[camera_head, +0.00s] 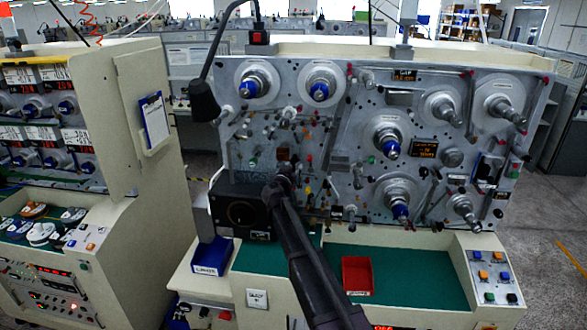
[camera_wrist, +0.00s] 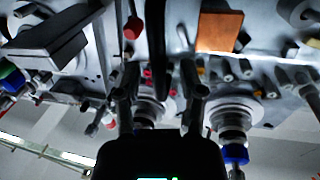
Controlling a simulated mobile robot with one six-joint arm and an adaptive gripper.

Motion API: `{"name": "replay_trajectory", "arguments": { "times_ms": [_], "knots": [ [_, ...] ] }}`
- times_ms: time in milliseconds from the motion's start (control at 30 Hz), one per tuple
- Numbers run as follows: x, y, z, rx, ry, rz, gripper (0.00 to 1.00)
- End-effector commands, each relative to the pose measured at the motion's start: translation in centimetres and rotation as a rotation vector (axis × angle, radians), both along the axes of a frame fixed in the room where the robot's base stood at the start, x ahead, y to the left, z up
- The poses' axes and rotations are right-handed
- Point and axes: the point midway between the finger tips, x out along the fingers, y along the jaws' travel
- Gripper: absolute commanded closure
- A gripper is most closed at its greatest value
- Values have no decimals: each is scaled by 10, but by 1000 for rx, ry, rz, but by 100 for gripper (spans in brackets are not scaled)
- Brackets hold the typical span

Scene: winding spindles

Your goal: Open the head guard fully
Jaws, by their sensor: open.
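The winding machine's upright grey panel (camera_head: 345,115) carries spindles, knobs and small fittings. I cannot tell for certain which fitting is the head guard. A dark grey block-like cover (camera_wrist: 48,42) stands out from the panel at the upper left of the wrist view; it may be the guard. My gripper (camera_head: 282,180) is in front of the panel's lower left part, just above a black box. In the wrist view my gripper (camera_wrist: 160,95) has its fingers apart, with nothing seen held between them. The fingers hide part of the panel; any contact is unclear.
An orange-brown block (camera_wrist: 220,32) and a red knob (camera_wrist: 132,27) are near my fingers. The black box (camera_head: 240,212) is at the panel's lower left. A lamp (camera_head: 204,100) hangs at left.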

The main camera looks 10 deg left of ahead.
Motion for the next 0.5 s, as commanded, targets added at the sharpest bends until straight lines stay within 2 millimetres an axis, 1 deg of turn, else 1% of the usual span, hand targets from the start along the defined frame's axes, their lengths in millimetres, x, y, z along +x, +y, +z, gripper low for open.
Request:
{"name": "replay_trajectory", "arguments": {
  "times_ms": [300,367,400,467,500],
  "knots": [
    [1,0,0,0,0,0,49],
    [1,0,0,0,0,0,67],
    [1,0,0,0,0,0,79],
    [1,-1,0,0,0,-1,97],
    [1,-1,0,0,0,-1,100]
  ]
}}
